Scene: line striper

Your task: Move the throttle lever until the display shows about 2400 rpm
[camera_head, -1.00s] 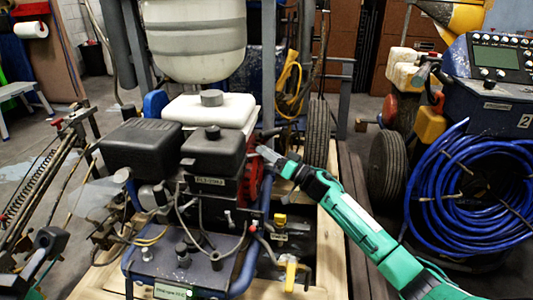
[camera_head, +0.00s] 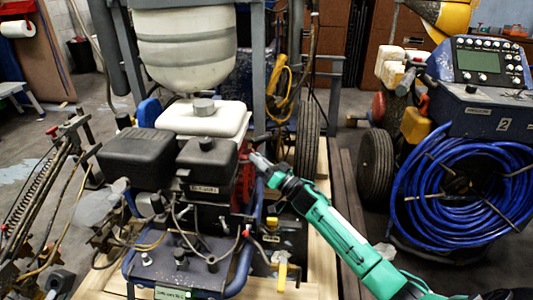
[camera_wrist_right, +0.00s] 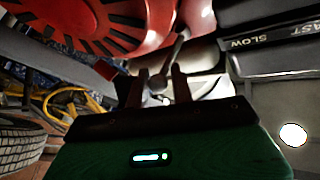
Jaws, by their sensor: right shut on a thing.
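My right gripper (camera_head: 260,164), on the green arm, is at the right side of the engine (camera_head: 207,160), close to its red part. In the right wrist view the gripper (camera_wrist_right: 159,86) is shut on the throttle lever, with the round knob (camera_wrist_right: 158,84) between its dark fingers. The lever's thin metal rod (camera_wrist_right: 181,45) runs up from the knob, beside a dark plate (camera_wrist_right: 272,45) lettered SLOW and FAST. In the head view the lever is hidden. A console display (camera_head: 478,61) at the upper right is greenish; I cannot read any rpm on it.
A red slotted engine cover (camera_wrist_right: 90,25) is close to the fingers. A blue frame tube (camera_head: 246,262) and a yellow-handled valve (camera_head: 282,275) are near my right arm. A coiled blue hose (camera_head: 465,195) and a wheel (camera_head: 376,168) stand to the right.

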